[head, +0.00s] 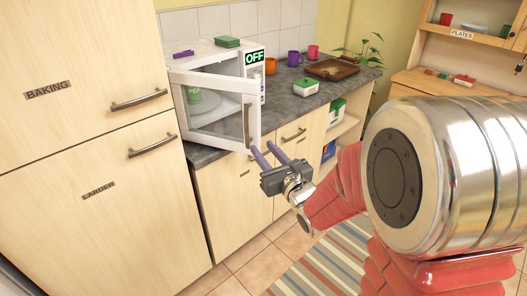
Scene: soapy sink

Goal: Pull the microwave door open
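The white microwave (218,52) stands on the dark counter, with an "OFF" sign on its front panel. Its windowed door (183,119) is swung out from the body and stands open, with the upright handle (248,125) near its right edge. My gripper (262,147) is just below and right of the handle, near the door's lower right corner. Its two purple fingers are spread apart, with nothing visible between them. I cannot tell whether a finger touches the door.
Tall cupboards (80,140) stand left. Mugs (294,58) and a brown tray (332,68) are on the counter right of the microwave. A green item (203,97) shows through the door window. Drawers lie below; a striped rug (335,262) covers part of the floor.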

